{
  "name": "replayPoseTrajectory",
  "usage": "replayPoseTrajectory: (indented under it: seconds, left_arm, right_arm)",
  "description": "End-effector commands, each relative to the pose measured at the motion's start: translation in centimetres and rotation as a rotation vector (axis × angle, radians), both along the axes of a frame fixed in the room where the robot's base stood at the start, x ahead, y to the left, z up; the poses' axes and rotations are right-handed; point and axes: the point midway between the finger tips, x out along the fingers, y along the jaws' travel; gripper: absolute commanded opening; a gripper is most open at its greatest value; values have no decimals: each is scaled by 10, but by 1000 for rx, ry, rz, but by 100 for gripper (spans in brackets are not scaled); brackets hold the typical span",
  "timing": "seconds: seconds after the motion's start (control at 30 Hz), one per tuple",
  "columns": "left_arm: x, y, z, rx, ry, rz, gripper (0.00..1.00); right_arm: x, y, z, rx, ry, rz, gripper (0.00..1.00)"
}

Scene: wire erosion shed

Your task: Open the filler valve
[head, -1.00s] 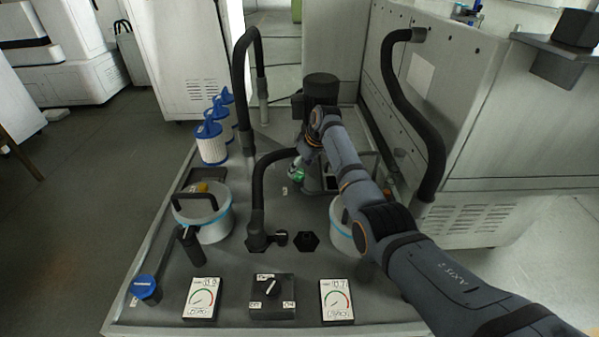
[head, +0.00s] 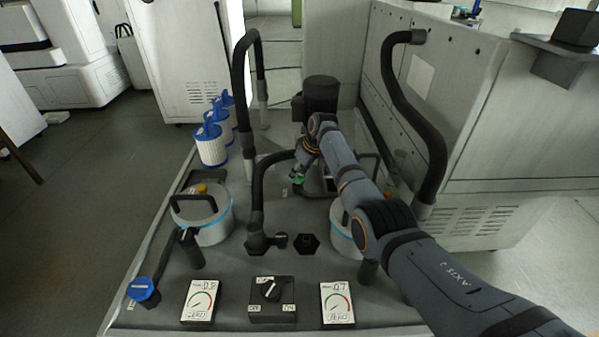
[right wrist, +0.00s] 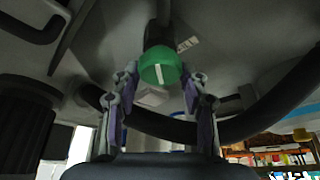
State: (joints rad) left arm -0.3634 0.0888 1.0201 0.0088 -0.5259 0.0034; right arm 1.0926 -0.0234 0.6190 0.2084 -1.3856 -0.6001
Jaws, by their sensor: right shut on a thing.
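The filler valve shows as a round green knob with a white line on its face (right wrist: 159,66). In the head view the knob is a small green patch (head: 298,179) low in front of the black motor-like cylinder. My right gripper (right wrist: 160,84) is shut on the green knob, with one finger on each side of it. In the right wrist view the white line runs nearly upright. In the head view my right gripper (head: 301,171) and wrist hide part of the knob. My left gripper is not in view.
A black cylinder (head: 320,94) stands just behind the wrist. A black hose (head: 257,185) rises left of it. White lidded canisters (head: 206,223), two gauges (head: 199,301) and a rotary switch box (head: 272,300) fill the front. A grey cabinet (head: 455,100) bounds the right.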

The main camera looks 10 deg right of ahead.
Motion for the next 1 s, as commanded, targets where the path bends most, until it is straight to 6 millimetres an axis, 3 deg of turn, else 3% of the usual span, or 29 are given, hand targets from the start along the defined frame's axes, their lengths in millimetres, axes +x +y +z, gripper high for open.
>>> replayPoseTrajectory:
  seconds: [0.2,0.43,0.47,0.6,1.0]
  left_arm:
    - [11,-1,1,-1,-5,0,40]
    - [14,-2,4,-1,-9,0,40]
    - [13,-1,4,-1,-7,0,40]
    - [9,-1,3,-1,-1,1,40]
    - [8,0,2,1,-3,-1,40]
  right_arm:
    - [1,-1,0,1,1,118,13]
    - [1,0,0,1,-1,122,13]
    - [1,0,0,1,-1,122,46]
    - [1,0,0,1,0,121,65]
    - [0,-2,4,0,-1,121,67]
